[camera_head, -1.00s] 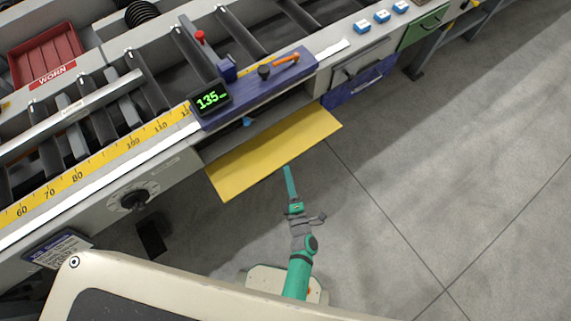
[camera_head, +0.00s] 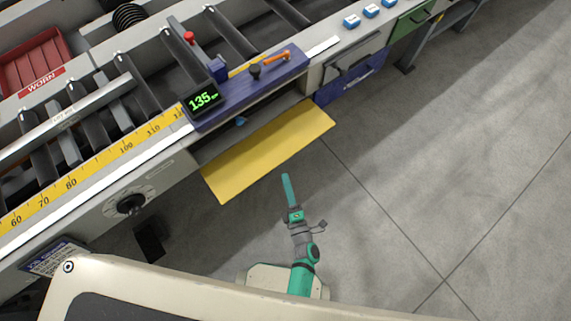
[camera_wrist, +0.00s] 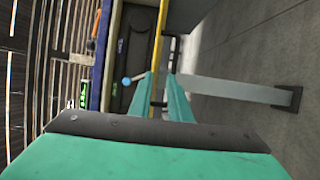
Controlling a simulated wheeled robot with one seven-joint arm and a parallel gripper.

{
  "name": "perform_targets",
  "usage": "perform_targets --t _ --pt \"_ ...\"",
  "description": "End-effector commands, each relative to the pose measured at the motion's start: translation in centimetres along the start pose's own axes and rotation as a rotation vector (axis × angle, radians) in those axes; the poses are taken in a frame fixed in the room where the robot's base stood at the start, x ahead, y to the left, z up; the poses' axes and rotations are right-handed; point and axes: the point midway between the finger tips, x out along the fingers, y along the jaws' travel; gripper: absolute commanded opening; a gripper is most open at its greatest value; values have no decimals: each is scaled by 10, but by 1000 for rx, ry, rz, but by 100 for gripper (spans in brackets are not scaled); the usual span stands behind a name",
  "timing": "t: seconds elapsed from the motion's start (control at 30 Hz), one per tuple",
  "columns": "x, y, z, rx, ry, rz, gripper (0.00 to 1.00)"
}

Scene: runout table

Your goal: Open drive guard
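The drive guard appears to be the yellow panel (camera_head: 268,152) on the machine's front. It sticks out below the blue control strip, with a dark opening behind its upper edge. A small blue knob (camera_head: 241,122) shows in that opening and also in the wrist view (camera_wrist: 127,81). In the wrist view the panel is a thin yellow edge (camera_wrist: 161,40) running down between my fingers. My gripper (camera_head: 286,176) has green fingers, with a gap between them in the wrist view (camera_wrist: 161,78). In the head view its tip is a little short of the panel's outer edge, apparently not touching.
A dial (camera_head: 131,204) is on the machine's front at left. A blue drawer (camera_head: 350,84) is right of the panel. The floor at right (camera_head: 450,170) is clear.

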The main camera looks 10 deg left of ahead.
Motion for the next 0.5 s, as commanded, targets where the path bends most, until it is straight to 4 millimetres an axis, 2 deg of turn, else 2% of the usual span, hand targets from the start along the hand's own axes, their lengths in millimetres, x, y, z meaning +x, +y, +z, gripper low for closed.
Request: perform_targets --t 0.5 --pt "-32 -4 0 1 -1 -2 17"
